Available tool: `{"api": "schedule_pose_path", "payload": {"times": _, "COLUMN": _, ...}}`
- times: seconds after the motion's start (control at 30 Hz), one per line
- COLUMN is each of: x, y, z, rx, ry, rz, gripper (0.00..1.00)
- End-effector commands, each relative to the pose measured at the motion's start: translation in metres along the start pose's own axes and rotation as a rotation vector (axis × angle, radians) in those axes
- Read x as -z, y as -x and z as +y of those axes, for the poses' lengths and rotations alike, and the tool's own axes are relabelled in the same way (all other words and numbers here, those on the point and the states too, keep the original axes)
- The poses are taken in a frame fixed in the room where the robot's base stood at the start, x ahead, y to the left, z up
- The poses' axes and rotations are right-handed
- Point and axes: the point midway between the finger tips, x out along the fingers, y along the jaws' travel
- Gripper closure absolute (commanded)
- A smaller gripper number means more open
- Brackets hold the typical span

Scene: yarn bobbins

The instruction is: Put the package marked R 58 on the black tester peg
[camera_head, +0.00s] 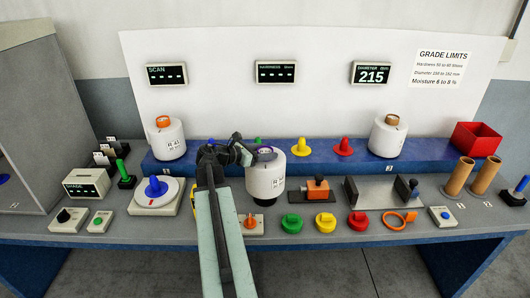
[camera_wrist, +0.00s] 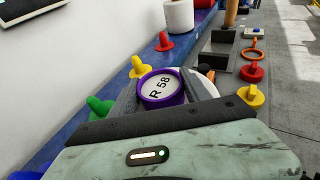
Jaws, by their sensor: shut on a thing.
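The package marked R 58 is a white bobbin (camera_head: 265,178) with a purple-rimmed end; its label shows in the wrist view (camera_wrist: 160,88). My gripper (camera_head: 262,154) is shut on its top end, with a dark finger on each side of the purple rim in the wrist view. The package hangs upright in front of the blue shelf; I cannot tell whether its bottom touches anything. I cannot pick out a black tester peg for certain; a black upright part (camera_head: 403,188) stands by the grey plates, and my arm and the package hide some of the bench.
White packages stand on the blue shelf at left (camera_head: 167,140) and right (camera_head: 388,138). Yellow (camera_head: 301,147) and red (camera_head: 343,147) pegs stand between. A orange-topped black fixture (camera_head: 317,190) is right of the package. Green, yellow and red knobs (camera_head: 357,222) line the front.

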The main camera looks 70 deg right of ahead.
Motion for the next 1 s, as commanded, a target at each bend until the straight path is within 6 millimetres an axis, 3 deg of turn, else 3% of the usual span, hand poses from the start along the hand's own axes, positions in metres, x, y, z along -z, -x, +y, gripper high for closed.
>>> {"api": "schedule_pose_path", "payload": {"times": 0.7, "x": 0.049, "y": -0.015, "z": 0.001, "rx": -0.001, "ry": 0.002, "rz": -0.004, "gripper": 1.0}}
{"api": "schedule_pose_path", "payload": {"times": 1.0, "x": 0.058, "y": -0.018, "z": 0.001, "rx": -0.001, "ry": 0.002, "rz": -0.004, "gripper": 1.0}}
